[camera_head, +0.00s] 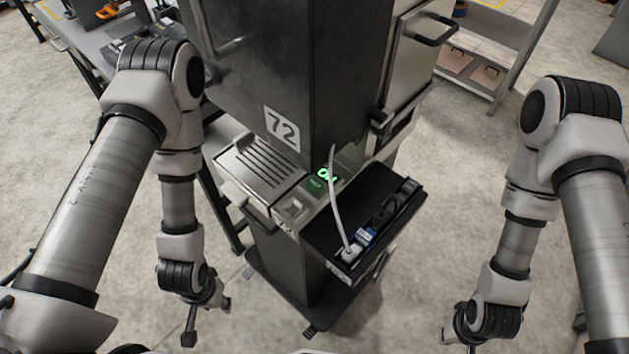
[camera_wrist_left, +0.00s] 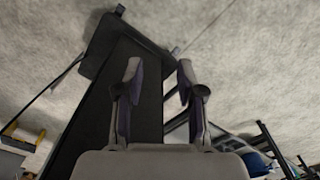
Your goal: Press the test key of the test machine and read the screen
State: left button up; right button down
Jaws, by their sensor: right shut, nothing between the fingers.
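The test machine (camera_head: 262,80) is a dark cabinet marked 72 on a steel counter. Its small screen (camera_head: 316,184) shows green characters starting with "O"; a white cable hides part, and the smaller line is too small to read surely. A square pale key (camera_head: 294,207) sits on the counter front, left of the screen, uncovered. My left gripper (camera_head: 207,321) is open and empty, low and left of the machine; its spread fingers also show in the left wrist view (camera_wrist_left: 160,70). My right gripper (camera_head: 458,344) is shut and empty, low and right, partly cut by the bottom edge.
A black tray (camera_head: 402,217) juts from the counter's right, holding a white plug, a blue connector and dark cable. A slotted grille (camera_head: 262,166) lies left of the key. A workbench (camera_head: 95,40) stands behind left, a shelf (camera_head: 492,30) behind right. Floor between the arms and machine is clear.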

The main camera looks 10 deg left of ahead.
pick_arm(q)
grip_shut()
dwell(1.0)
